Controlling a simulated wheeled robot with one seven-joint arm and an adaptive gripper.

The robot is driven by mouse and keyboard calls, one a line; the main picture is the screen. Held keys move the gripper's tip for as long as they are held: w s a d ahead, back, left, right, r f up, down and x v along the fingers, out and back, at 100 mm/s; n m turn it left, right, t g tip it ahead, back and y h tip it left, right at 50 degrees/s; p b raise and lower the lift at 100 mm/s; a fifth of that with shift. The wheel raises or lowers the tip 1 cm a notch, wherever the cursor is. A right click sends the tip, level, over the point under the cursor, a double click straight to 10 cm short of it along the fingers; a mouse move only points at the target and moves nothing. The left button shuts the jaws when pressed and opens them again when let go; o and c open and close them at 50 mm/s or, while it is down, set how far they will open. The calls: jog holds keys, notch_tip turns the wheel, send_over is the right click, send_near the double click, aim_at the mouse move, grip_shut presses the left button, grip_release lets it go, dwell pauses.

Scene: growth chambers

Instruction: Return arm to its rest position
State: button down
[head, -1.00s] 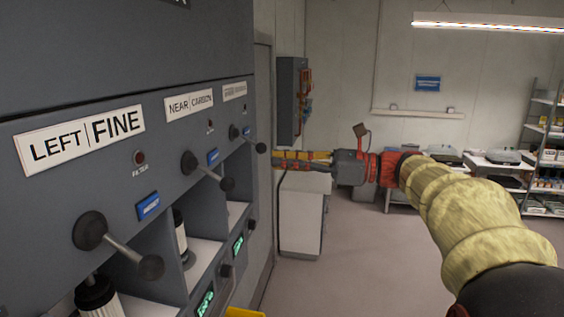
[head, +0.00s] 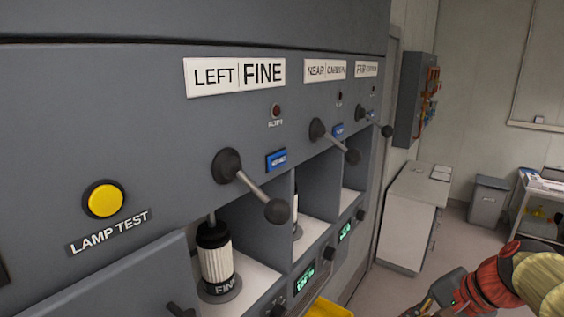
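My arm (head: 535,280) reaches in from the right edge at the bottom right, with a pale yellow sleeve and a red wrist joint. My gripper (head: 425,307) is low in the picture, partly cut off by the bottom edge. Its fingertips do not show clearly, so I cannot tell whether it is open or shut. It appears apart from the grey panel and its levers.
On the left, the grey panel (head: 90,120) carries levers (head: 250,185) with ball knobs over open bays. A white filter cartridge (head: 217,262) stands upright in the nearest bay. A white cabinet (head: 405,225), a grey bin (head: 487,202) and a table (head: 540,205) stand beyond.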

jog(key=s+a+f+n+h+b, duration=0.2)
jog(key=s+f+n+b, duration=0.3)
jog(key=f, duration=0.5)
jog(key=s+a+f+n+t+h+b, duration=0.1)
jog(key=s+a+f+n+h+b, duration=0.1)
jog(key=s+a+f+n+b, duration=0.3)
jog(key=s+f+n+b, duration=0.1)
jog(key=s+f+b, duration=0.2)
jog(key=f+b, duration=0.3)
jog(key=shift+s+f+n+b, duration=0.25)
jog(key=shift+s+n+b, duration=0.1)
jog(key=shift+b, duration=0.25)
